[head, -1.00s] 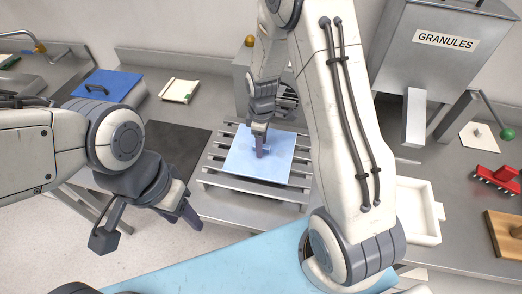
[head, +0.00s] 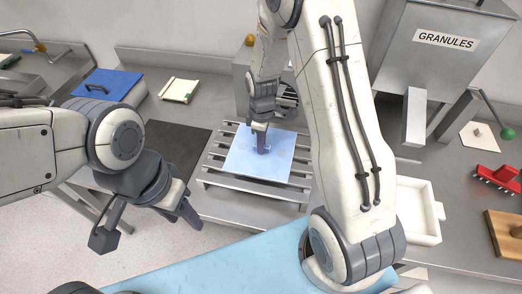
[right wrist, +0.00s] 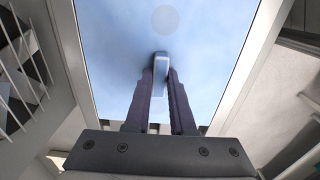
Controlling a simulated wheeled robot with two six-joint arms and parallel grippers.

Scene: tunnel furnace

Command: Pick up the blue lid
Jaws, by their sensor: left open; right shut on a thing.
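A light blue square lid (head: 245,163) lies flat on a slatted metal rack (head: 215,180) in the middle of the head view. My right gripper (head: 262,150) comes down on it from above and is shut on its small upright handle. In the right wrist view, both fingers clasp the handle (right wrist: 161,66) of the lid (right wrist: 110,35). My right arm hides part of the rack's right side. My left gripper (head: 147,228) is open and empty, at the lower left above the floor, apart from the rack.
A darker blue panel with a black handle (head: 118,82) lies on the left counter. A dark plate (head: 178,142) is left of the rack. A white tray (head: 437,212), red brush (head: 496,173) and granules hopper (head: 440,60) stand on the right.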

